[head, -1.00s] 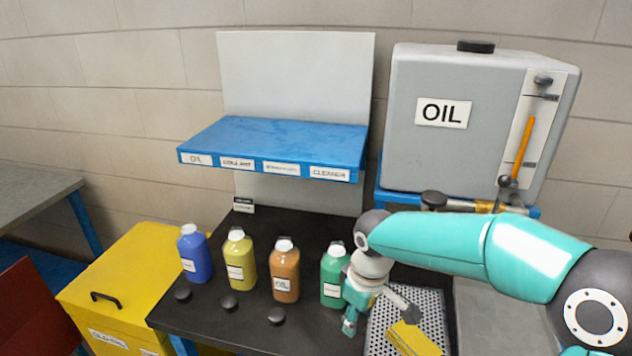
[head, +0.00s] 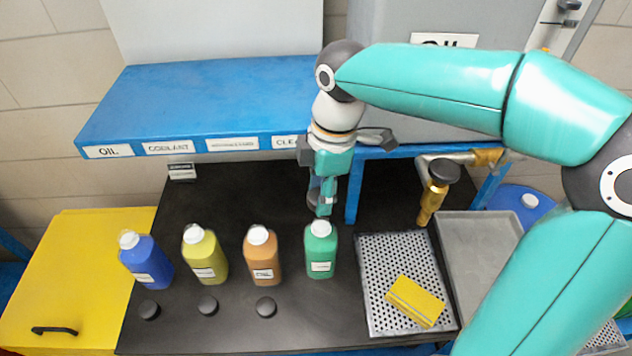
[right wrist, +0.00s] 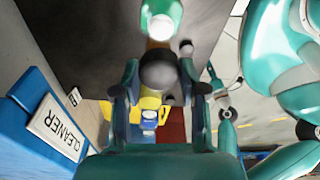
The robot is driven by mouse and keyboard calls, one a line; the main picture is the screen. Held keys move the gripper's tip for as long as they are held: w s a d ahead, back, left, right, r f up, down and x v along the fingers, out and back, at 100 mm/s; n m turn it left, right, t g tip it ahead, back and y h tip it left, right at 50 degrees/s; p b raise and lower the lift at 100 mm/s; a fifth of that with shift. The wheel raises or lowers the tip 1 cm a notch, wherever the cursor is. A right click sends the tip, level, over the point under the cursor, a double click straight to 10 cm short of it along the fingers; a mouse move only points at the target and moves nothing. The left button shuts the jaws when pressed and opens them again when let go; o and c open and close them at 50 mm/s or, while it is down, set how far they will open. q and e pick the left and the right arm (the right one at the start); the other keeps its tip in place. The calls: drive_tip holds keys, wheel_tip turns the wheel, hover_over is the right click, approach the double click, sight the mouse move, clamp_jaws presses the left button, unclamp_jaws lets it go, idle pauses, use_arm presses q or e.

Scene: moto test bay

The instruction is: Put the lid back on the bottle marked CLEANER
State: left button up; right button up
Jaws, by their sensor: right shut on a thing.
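My right gripper (head: 322,205) is shut on a dark round lid (right wrist: 158,72), which shows between its fingers in the right wrist view. In the head view the gripper is just behind and above the green bottle (head: 320,258), and the lid is mostly hidden by the fingers. The green bottle stands upright with a bare white neck; its label is too small to read. It also shows at the top of the right wrist view (right wrist: 163,15), apart from the held lid. My left gripper is not in the head view.
Blue (head: 147,265), yellow (head: 206,262) and orange (head: 262,262) bottles stand left of the green one, with three dark lids before them. A blue shelf (head: 210,105) overhangs behind. A perforated tray (head: 385,262) with a yellow sponge (head: 415,301) and a brass tap (head: 433,195) are at right.

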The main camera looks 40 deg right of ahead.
sight(321, 224)
drive_tip(key=shift+d+f+b, duration=0.1)
drive_tip(key=shift+f+b, duration=2.25)
drive_tip(key=shift+f, duration=0.65)
drive_tip(key=shift+s+r, duration=0.1)
drive_tip(key=shift+s, duration=0.1)
drive_tip(key=shift+f, duration=0.2)
drive_tip(key=o, duration=0.8)
drive_tip(key=shift+o, duration=0.5)
drive_tip(key=o, duration=0.4)
